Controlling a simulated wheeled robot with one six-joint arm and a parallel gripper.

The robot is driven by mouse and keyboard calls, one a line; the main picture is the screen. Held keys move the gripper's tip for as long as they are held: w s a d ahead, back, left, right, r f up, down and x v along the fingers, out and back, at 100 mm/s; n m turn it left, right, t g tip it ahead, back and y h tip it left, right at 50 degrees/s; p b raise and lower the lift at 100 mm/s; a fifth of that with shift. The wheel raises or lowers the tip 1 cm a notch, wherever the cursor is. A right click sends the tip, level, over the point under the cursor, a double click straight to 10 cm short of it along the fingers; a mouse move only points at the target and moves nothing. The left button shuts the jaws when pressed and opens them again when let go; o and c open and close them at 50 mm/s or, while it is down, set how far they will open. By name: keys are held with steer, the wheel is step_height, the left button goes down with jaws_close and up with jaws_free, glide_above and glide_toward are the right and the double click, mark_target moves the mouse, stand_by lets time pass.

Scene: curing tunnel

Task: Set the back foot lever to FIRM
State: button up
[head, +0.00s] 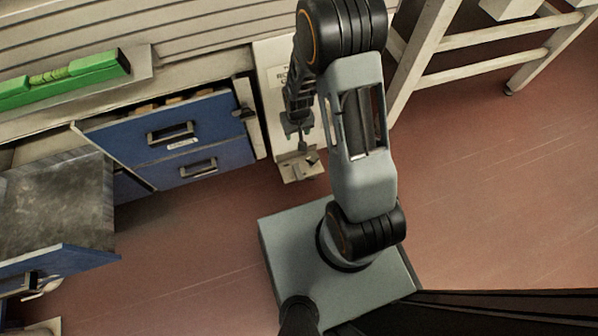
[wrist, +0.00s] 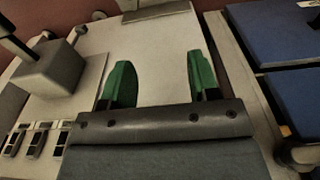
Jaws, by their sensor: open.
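A cream panel (wrist: 155,55) fills the middle of the wrist view. A grey block with a dark stick (wrist: 52,68) stands on its left side; I cannot tell whether this is the back foot lever. No FIRM marking is readable. My gripper (wrist: 156,82) has two green fingertips spread well apart, with nothing between them, over the bare panel, to the right of the block. In the head view my gripper (head: 299,126) points down in front of the cream panel, largely dark and small, above a small ledge (head: 300,170) with dark fittings.
Several small switch-like fittings (wrist: 38,140) line the wrist view's lower left. Blue drawers (head: 180,150) stand left of the panel. A green spirit level (head: 65,80) lies at upper left. A cream wooden frame (head: 480,45) stands at upper right. The red floor at right is clear.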

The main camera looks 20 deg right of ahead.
steer(key=p, duration=0.1)
glide_toward(299, 175)
steer(key=shift+g, duration=0.4)
steer(key=f+b, duration=0.2)
steer(key=f, duration=0.2)
steer(key=f+b, duration=0.3)
steer(key=f, duration=0.1)
steer(key=shift+w+f+b, duration=0.25)
steer(key=shift+f+b, duration=0.05)
steer(key=shift+b, duration=0.05)
steer(key=c, duration=0.9)
